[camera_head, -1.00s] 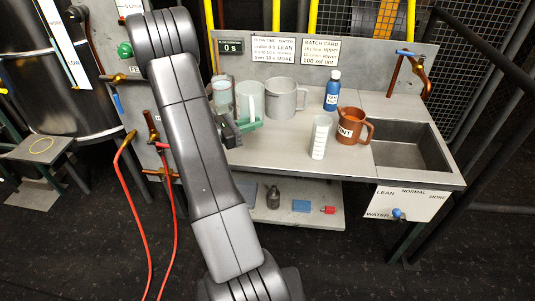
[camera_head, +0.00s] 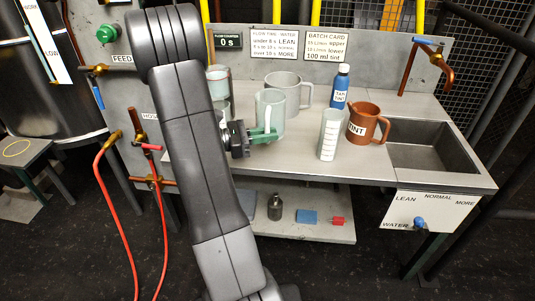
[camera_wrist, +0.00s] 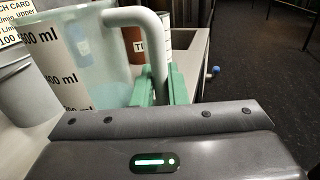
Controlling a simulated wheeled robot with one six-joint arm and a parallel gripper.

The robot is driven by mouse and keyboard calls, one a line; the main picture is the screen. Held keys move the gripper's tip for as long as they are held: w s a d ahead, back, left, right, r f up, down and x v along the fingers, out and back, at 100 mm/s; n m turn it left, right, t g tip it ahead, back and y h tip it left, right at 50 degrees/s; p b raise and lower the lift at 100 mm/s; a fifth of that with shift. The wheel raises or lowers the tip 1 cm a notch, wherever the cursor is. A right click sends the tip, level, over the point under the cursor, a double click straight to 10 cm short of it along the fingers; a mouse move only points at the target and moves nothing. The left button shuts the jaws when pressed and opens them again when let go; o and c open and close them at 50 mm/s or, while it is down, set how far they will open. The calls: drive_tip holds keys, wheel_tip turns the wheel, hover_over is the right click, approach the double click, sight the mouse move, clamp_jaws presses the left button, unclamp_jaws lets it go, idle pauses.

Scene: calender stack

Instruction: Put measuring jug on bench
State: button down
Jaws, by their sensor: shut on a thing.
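The measuring jug (camera_head: 270,112) is a pale, translucent jug with a handle and ml marks. It stands upright at the front middle of the bench (camera_head: 350,170). I cannot tell if its base touches the bench top. My gripper (camera_head: 264,135) has green fingers at the jug's near side. In the wrist view the jug (camera_wrist: 88,65) fills the upper left, and my gripper (camera_wrist: 160,88) is shut on the lower part of its pale handle. The jug's base is hidden there.
A grey mug (camera_head: 290,93) stands right behind the jug. A clear graduated beaker (camera_head: 329,134), a brown tint jug (camera_head: 368,122) and a blue bottle (camera_head: 340,88) stand to the right, before the sink (camera_head: 430,155). Bench top near the front edge is free.

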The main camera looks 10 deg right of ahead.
drive_tip(key=shift+f+b, duration=0.6)
drive_tip(key=shift+f, duration=2.45)
drive_tip(key=shift+f, duration=0.1)
drive_tip(key=shift+f, duration=0.1)
drive_tip(key=c, duration=1.5)
unclamp_jaws()
drive_tip(key=shift+o, duration=0.2)
drive_tip(key=shift+a+r, duration=0.1)
drive_tip(key=shift+r, duration=0.15)
drive_tip(key=a+p, duration=0.1)
drive_tip(key=a, duration=1)
drive_tip(key=shift+s+a, duration=0.35)
drive_tip(key=shift+a, duration=0.05)
